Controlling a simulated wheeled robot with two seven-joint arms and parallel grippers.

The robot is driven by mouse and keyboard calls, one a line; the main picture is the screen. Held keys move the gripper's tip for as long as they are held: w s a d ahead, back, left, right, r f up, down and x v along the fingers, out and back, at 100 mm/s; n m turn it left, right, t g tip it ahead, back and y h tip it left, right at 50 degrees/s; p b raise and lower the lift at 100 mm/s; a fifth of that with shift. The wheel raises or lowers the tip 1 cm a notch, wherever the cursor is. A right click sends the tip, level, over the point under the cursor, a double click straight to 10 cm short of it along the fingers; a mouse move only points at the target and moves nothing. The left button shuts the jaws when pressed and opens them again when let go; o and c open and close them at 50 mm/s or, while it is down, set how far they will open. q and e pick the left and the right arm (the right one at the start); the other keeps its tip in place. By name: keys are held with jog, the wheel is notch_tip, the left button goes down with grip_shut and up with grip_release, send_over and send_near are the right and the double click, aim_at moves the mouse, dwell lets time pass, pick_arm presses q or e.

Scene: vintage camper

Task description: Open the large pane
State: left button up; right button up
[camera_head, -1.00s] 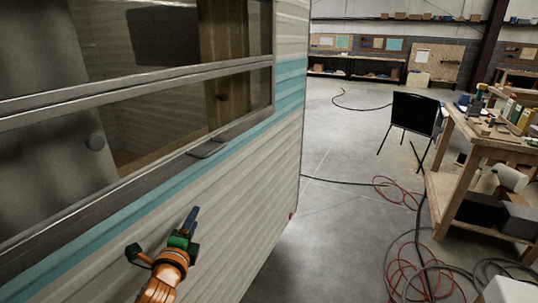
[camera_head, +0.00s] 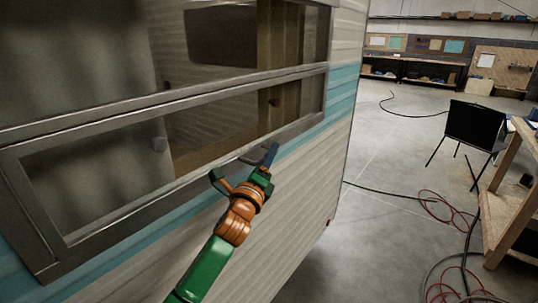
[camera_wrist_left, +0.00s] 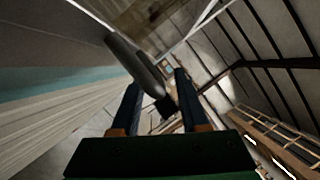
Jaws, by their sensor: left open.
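The large pane (camera_head: 95,190) is the camper's wide side window in a grey metal frame, and it looks shut, flush with the wall. A dark handle (camera_head: 247,156) is on its lower rail. My left gripper (camera_head: 244,165) is open at that handle, with one finger on each side of it in the head view. In the left wrist view, the handle (camera_wrist_left: 140,65) is a dark bar slanting down, its lower end between the open fingers (camera_wrist_left: 160,98). Whether a finger touches it, I cannot tell. My right gripper is not in view.
The camper's cream and teal wall (camera_head: 300,172) runs below the window and ends at a corner on the right. Beyond is open concrete floor with red and black hoses (camera_head: 440,205).

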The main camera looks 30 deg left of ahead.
pick_arm(q)
jog(key=shift+c, duration=0.2)
grip_shut()
dwell(1.2)
